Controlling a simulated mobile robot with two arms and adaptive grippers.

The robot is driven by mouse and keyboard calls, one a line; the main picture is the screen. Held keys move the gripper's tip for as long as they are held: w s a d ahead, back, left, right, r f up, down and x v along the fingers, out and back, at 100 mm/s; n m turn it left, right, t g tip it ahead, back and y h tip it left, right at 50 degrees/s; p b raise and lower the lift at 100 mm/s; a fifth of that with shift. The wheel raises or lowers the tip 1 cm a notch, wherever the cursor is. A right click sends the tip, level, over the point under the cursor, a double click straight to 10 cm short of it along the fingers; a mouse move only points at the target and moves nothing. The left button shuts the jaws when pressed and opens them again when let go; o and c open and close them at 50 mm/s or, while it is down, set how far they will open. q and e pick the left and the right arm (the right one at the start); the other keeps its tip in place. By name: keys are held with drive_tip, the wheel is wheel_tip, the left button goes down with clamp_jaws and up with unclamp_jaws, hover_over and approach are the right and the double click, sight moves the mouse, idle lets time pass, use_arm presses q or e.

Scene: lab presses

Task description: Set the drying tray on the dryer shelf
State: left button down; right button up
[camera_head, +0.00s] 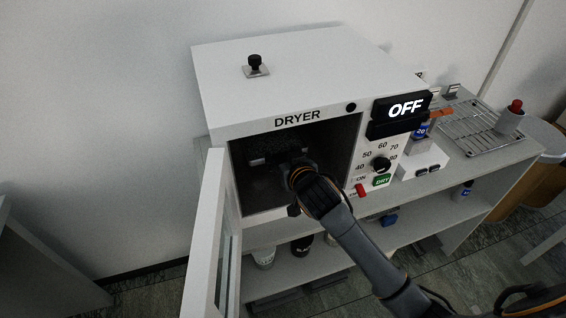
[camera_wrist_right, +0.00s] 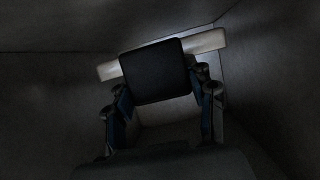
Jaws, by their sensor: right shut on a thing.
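The dryer (camera_head: 300,60) is a white box with its front door (camera_head: 210,235) swung open to the left. My right arm reaches into its dark chamber (camera_head: 250,190). My right gripper (camera_head: 291,163) is inside the opening, partly hidden by its own wrist. In the right wrist view, the gripper (camera_wrist_right: 160,85) is shut on a black block-like part (camera_wrist_right: 158,68) with a pale bar (camera_wrist_right: 207,41) behind it, which I take as the drying tray. The shelf is too dark to make out, so I cannot tell whether the tray touches it. My left gripper is not in view.
The dryer's right panel has an OFF display (camera_head: 405,108), a dial (camera_head: 381,164) and a green DRY button (camera_head: 381,180).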

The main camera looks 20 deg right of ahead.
drive_tip(key=shift+f, duration=0.9)
drive_tip(key=shift+w+f+p, duration=0.2)
drive_tip(key=shift+f+p, duration=0.1)
drive_tip(key=shift+f, duration=0.4)
drive_tip(key=shift+f, duration=0.1)
drive_tip(key=o, duration=1.4)
drive_tip(key=shift+o, duration=0.2)
drive_tip(key=shift+s, duration=0.1)
drive_tip(key=b+v, duration=0.1)
drive_tip(key=v, duration=1.1)
